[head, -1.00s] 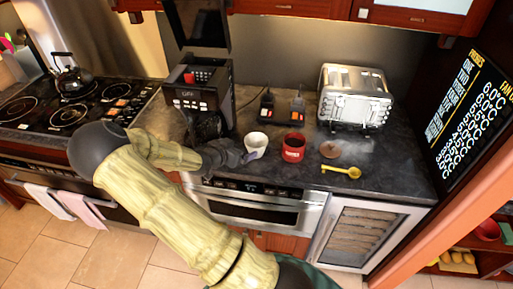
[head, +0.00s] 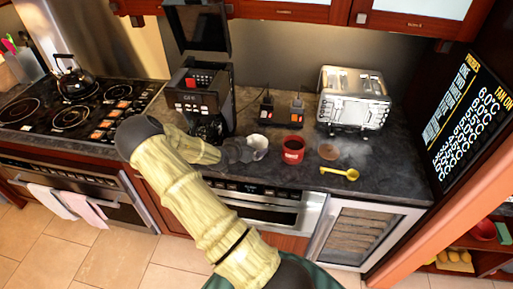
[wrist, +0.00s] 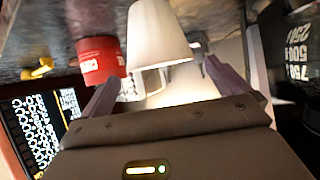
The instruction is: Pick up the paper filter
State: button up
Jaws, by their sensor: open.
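The white paper filter (head: 259,142) stands on the dark counter, left of a red can (head: 293,150). In the wrist view the filter (wrist: 160,35) is a pale tapered cup at the top middle, with the red can (wrist: 100,60) beside it. My gripper (head: 247,151) is low over the counter at the filter's left front side. In the wrist view my gripper (wrist: 162,72) is open, with one finger to each side of the filter's line. I cannot tell whether a finger touches it. My gripper hides part of the filter in the head view.
A coffee maker (head: 198,95) stands close on the left. A yellow scoop (head: 340,173) and a brown disc (head: 328,151) lie to the right, below a toaster (head: 353,100). The counter's front edge is near my gripper. A stove (head: 75,110) is at far left.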

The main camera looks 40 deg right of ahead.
aim_at(259, 142)
jog(key=shift+p+x, duration=0.35)
jog(key=shift+x, duration=1.15)
jog(key=shift+r, duration=0.1)
grip_shut()
